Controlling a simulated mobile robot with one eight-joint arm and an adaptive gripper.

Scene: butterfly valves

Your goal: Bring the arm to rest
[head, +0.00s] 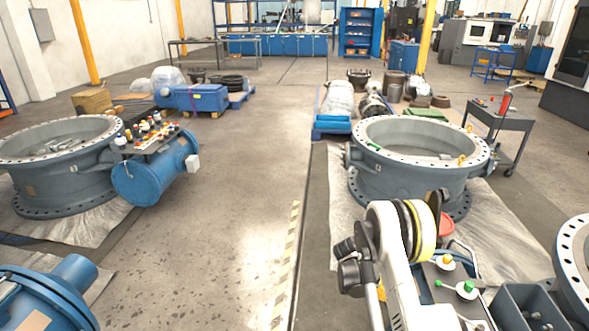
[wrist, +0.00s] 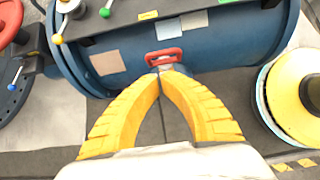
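My gripper (wrist: 160,74) shows in the wrist view as two ribbed yellow fingers whose tips meet, with nothing visible between them. A red handle (wrist: 164,57) on a dark blue cylinder (wrist: 200,55) lies just beyond the tips; I cannot tell whether they touch it. My white arm (head: 395,265) rises at the lower right of the head view, in front of a grey butterfly valve (head: 410,180). My gripper cannot be made out in the head view.
A panel with coloured-knob levers (wrist: 140,12) sits on the cylinder, with a red handwheel (wrist: 10,22) at left. Another large valve (head: 60,160) with a blue actuator (head: 150,178) stands at left. The concrete floor (head: 235,200) between the valves is clear.

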